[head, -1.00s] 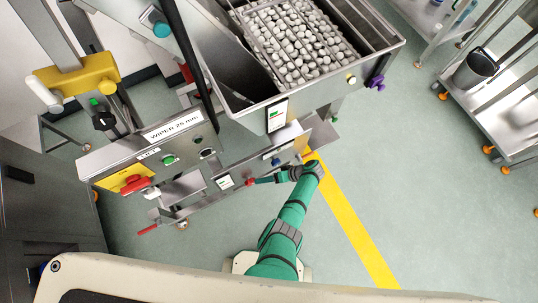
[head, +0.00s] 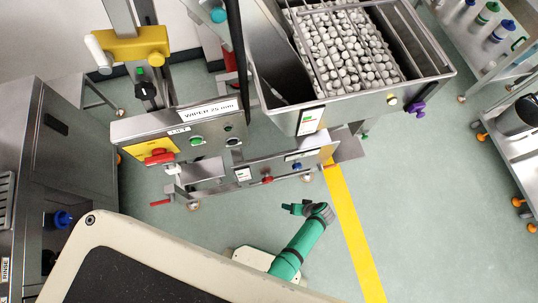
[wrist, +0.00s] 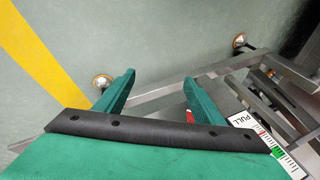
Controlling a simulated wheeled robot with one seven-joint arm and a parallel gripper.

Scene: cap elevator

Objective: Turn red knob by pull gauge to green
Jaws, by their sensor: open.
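The red knob (head: 267,180) sits on the lower front rail of the steel machine in the head view. The white pull gauge (head: 242,174) is just left of it. In the wrist view the gauge (wrist: 262,136) reads "PULL" and has red and green bands; its pointer reading cannot be made out. A bit of red (wrist: 190,114) shows beside the right finger, mostly hidden; it may be the knob. My gripper (head: 286,208) is open and empty, in front of the rail and a little right of the red knob, apart from it. Its fingers (wrist: 159,78) spread over floor and frame.
A blue knob (head: 297,166) is right of the red one on the rail. Above are a hopper of caps (head: 345,50) and another gauge (head: 311,120). A control box (head: 215,133) with a red switch (head: 159,157) is at left.

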